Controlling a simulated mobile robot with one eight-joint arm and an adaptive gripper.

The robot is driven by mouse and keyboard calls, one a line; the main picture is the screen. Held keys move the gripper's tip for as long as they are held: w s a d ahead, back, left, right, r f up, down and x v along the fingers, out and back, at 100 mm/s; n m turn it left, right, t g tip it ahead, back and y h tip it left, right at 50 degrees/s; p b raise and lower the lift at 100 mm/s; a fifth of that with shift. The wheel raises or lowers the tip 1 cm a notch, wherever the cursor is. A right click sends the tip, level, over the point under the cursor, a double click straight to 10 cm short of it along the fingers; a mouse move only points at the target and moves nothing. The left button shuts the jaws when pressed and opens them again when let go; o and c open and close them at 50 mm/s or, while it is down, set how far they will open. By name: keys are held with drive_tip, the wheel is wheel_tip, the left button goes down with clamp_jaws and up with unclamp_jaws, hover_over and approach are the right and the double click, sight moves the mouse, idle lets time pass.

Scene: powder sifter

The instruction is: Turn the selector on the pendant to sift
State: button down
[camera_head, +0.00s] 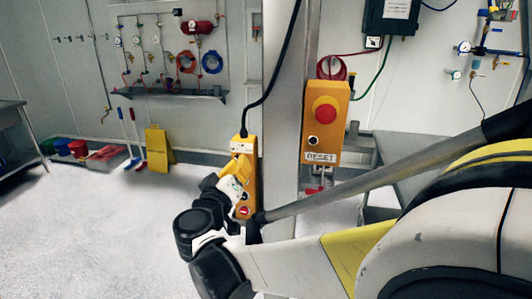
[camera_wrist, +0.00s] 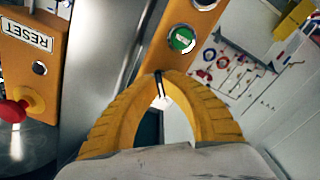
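The pendant is a yellow box hanging on a black cable in the head view (camera_head: 249,185), with a pale label near its top and a red button low on its face. In the wrist view its orange face (camera_wrist: 213,62) shows a green button (camera_wrist: 182,39) and part of another control at the top edge. My gripper (camera_head: 238,168) is at the upper part of the pendant. In the wrist view its yellow fingers (camera_wrist: 160,76) arch together at the tips, on a thin black-and-white piece that looks like the selector (camera_wrist: 159,88). The fingers hide most of it, so its setting cannot be read.
A yellow RESET box (camera_head: 325,125) with a red button is on the grey post (camera_head: 283,120) right of the pendant. A wall rack of gauges and hoses (camera_head: 170,93) stands behind. Brushes and a yellow floor sign (camera_head: 158,150) are by the wall. The floor at left is clear.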

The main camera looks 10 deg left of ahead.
drive_tip(key=shift+n, duration=0.8)
drive_tip(key=c, duration=1.6)
unclamp_jaws()
drive_tip(key=shift+w, duration=0.1)
drive_tip(key=shift+o, duration=0.2)
